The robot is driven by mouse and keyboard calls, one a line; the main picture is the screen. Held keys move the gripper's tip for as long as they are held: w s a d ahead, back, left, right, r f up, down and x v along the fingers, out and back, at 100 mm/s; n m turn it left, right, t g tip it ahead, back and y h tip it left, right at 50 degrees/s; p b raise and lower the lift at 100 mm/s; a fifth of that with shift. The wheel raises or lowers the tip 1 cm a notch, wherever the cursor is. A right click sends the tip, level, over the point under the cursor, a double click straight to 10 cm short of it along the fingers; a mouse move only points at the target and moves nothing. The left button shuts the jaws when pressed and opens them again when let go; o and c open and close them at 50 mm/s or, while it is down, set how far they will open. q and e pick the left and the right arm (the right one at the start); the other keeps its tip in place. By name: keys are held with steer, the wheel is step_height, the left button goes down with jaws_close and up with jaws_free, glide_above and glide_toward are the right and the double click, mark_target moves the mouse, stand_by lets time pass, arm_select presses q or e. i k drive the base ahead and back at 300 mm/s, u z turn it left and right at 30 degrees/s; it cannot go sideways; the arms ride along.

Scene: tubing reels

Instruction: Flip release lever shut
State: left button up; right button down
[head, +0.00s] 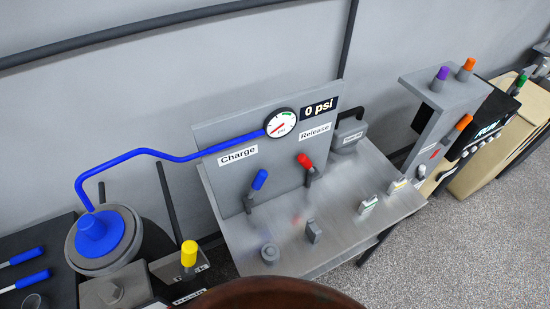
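The release lever (304,161) has a red handle and stands on a grey panel, below and left of the "Release" label (314,131). Its handle points upward and leans slightly left. I cannot tell from this whether its valve is open or shut. The charge lever (259,180) has a blue handle, stands to the left and leans up and right, below the "Charge" label (238,155). The round gauge (281,123) sits between the labels, and the display (319,107) beside it reads 0 psi. Neither of my grippers is in view.
A grey metal table (335,235) in front of the panel carries several small fittings. A blue pipe (150,152) runs left to a blue-topped vessel (98,236). A grey stand (445,95) with coloured knobs is on the right. A dark brown rounded shape (275,293) covers the bottom centre.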

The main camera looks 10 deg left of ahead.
mark_target(304, 159)
steer(key=z, duration=0.5)
steer(key=k, duration=1.6)
steer(key=u, duration=0.05)
